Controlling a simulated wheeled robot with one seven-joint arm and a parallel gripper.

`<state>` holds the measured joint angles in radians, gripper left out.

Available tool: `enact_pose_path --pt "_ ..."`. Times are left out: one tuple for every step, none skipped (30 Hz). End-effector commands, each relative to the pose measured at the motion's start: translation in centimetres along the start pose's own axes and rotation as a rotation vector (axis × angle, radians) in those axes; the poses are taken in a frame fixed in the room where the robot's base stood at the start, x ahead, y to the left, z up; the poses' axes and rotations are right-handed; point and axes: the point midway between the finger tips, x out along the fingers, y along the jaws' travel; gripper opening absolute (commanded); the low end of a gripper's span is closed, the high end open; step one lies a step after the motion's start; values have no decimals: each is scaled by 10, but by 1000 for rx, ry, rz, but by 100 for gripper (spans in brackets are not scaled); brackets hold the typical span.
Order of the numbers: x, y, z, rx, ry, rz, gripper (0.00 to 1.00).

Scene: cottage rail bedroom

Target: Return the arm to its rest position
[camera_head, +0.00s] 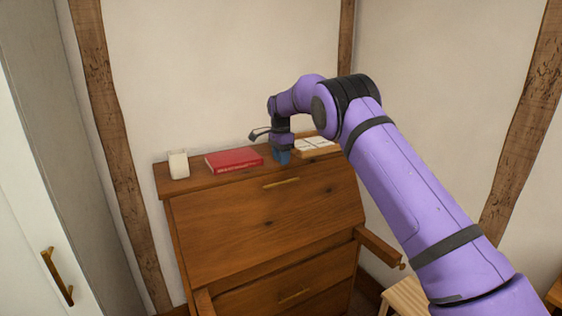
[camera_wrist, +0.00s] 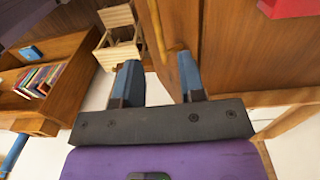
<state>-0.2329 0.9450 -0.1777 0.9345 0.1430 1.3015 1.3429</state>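My purple arm reaches in from the lower right in the head view, stretched out toward a wooden bureau (camera_head: 230,230). My gripper (camera_head: 282,158) points down at the bureau's top front edge, near the red book. In the wrist view, its two blue fingers (camera_wrist: 160,65) stand apart with a clear gap and hold nothing. A brass handle (camera_wrist: 158,30) shows beyond the gap; I cannot tell how far it is from the fingertips. The same bureau front carries a brass handle in the head view (camera_head: 281,183).
On the bureau top are a white cup-like object (camera_head: 178,164), a red book (camera_head: 234,160) and a box with white items (camera_head: 316,146). A white door (camera_head: 45,200) stands left. The wrist view shows a bookshelf (camera_wrist: 62,50) and a slatted wooden crate (camera_wrist: 118,50).

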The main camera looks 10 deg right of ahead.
Motion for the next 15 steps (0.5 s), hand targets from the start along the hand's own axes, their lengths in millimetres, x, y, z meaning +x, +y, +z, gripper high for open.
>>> enact_pose_path --pt "0 0 0 0 0 0 37" --pt "0 0 0 0 0 0 37" --pt "0 0 0 0 0 0 37" --pt "0 0 0 0 0 0 37" --pt "-1 0 0 -1 0 -1 37" --pt "-3 1 -1 -3 0 -3 37" --pt "-6 2 -1 -6 0 -5 37" --pt "-10 4 -2 -10 -1 -9 37" --pt "-17 8 -3 -18 -2 -14 37" --pt "-24 12 -5 -28 -2 -19 37" --pt "-32 16 -6 -38 -3 -25 37" --pt "-44 23 -9 -55 -3 -35 37" --pt "-52 30 -10 -69 -4 -41 37" --pt "-62 36 -12 -85 -5 -48 37" --pt "-75 46 -14 -108 -5 -58 37"
